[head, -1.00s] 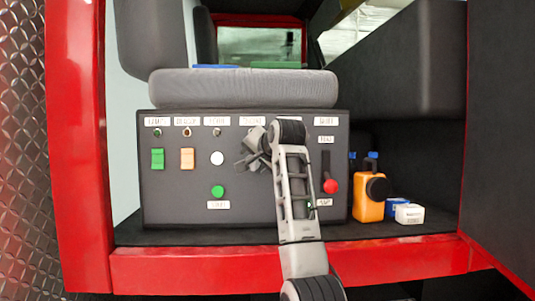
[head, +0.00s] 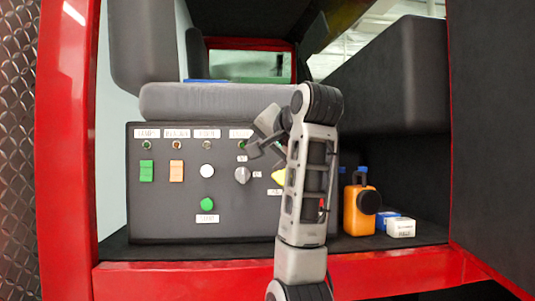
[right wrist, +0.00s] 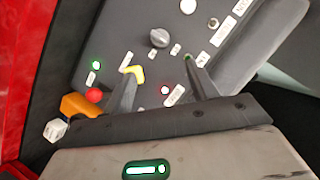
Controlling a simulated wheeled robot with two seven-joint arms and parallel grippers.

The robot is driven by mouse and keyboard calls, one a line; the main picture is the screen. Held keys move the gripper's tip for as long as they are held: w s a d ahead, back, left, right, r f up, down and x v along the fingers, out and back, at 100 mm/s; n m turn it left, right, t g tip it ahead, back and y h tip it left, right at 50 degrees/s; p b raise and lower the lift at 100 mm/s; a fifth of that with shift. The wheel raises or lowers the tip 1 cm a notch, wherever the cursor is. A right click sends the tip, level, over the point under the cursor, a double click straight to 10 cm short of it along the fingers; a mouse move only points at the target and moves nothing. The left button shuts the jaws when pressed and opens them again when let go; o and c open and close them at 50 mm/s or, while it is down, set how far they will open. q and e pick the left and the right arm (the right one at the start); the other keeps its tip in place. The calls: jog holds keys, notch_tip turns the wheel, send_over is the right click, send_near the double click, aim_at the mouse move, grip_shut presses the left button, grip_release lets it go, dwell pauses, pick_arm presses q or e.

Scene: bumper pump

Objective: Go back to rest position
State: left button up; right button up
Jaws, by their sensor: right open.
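My right gripper (head: 256,146) is in front of the upper right part of the dark control panel (head: 160,222), open and empty. In the right wrist view its two fingers (right wrist: 163,85) stand apart with nothing between them but the panel behind. A grey knob (head: 242,175) shows just below the gripper in the head view, and also in the right wrist view (right wrist: 159,38). A yellow handle (head: 279,177) is partly hidden by my right forearm. A red ball knob (right wrist: 95,96) shows in the right wrist view. My left gripper is out of view.
A green switch (head: 146,171), an orange switch (head: 177,171), a white button (head: 207,171) and a green button (head: 207,204) sit on the panel. A grey cushion (head: 210,101) lies above it. An orange bottle (head: 358,222) and a white box (head: 401,228) stand right. A red frame (head: 180,280) edges the bay.

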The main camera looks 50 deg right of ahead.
jog(key=shift+w, duration=0.1)
dwell(0.3)
